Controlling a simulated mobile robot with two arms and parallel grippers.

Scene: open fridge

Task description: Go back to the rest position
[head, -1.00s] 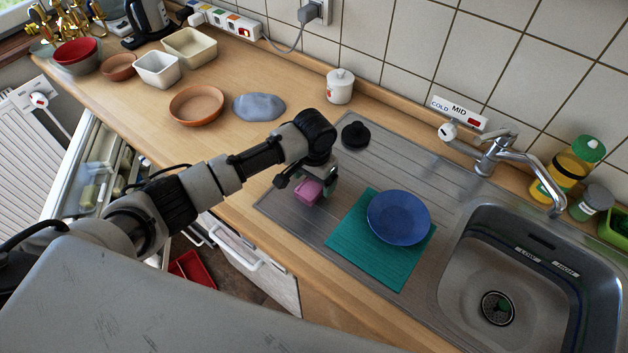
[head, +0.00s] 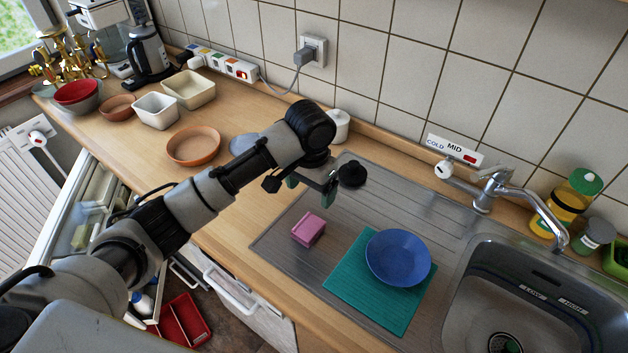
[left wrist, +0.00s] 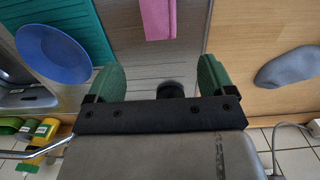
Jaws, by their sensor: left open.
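My left gripper (head: 312,187) is open and empty, raised above the left end of the steel drainboard (head: 345,220). In the left wrist view its two green fingers (left wrist: 162,82) stand wide apart with nothing between them in grip. A pink block (head: 308,229) lies on the drainboard below and in front of the gripper, apart from it; it also shows at the top of the left wrist view (left wrist: 158,18). My right gripper is in neither view.
A blue plate (head: 398,257) sits on a teal mat (head: 345,289) beside the sink (head: 462,310). A black knob-like object (head: 352,174) is close behind the gripper. Bowls, including a terracotta one (head: 193,146), stand on the counter at left. An open drawer is below.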

